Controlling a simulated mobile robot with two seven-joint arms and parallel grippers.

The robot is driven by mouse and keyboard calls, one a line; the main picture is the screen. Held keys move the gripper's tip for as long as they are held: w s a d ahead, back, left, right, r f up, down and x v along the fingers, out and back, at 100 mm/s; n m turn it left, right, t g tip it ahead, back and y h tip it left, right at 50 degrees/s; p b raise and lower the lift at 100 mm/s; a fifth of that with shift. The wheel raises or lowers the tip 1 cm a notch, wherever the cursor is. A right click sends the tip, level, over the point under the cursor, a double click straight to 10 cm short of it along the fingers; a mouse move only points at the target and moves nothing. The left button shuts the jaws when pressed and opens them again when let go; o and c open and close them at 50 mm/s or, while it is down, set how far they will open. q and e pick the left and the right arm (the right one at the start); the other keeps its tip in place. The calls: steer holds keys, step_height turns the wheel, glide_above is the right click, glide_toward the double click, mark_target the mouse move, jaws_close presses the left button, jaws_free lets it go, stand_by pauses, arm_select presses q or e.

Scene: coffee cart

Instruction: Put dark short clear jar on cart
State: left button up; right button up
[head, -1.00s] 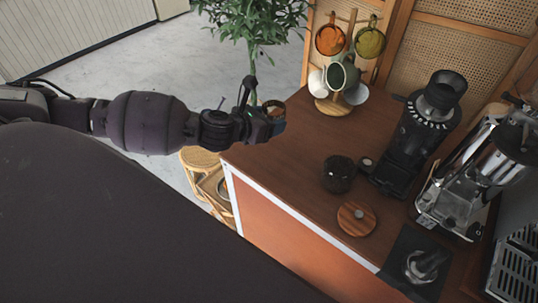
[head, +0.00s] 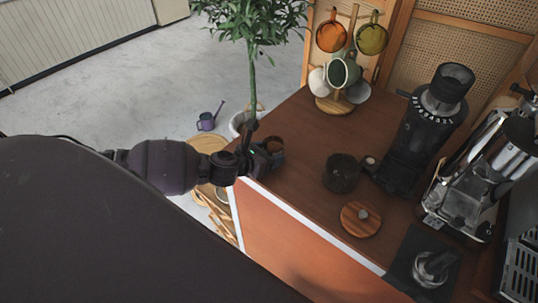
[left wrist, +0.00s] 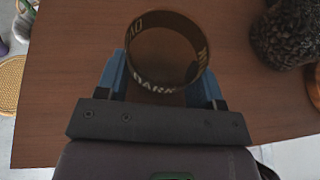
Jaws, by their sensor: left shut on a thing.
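My left gripper (head: 270,154) is at the left edge of the brown cart top (head: 303,135). It is shut on a short clear jar (head: 275,145) with dark brown tint. In the left wrist view the jar (left wrist: 165,50) sits between the blue fingertips (left wrist: 163,90), open rim toward the camera, with the letters "DARK" readable on its side. The jar is over the cart top; I cannot tell whether its base touches the wood. My right gripper is not in view.
A jar of dark beans (head: 341,173) stands mid-cart, with a round wooden lid (head: 361,219) in front. A black grinder (head: 415,140) and a chrome espresso machine (head: 475,180) are at the right. A mug tree (head: 336,103) stands at the back. The cart's back-left area is clear.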

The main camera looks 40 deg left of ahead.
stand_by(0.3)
arm_select(q)
steer(key=o, duration=1)
steer(key=shift+f, duration=0.1)
steer(key=shift+o, duration=0.2)
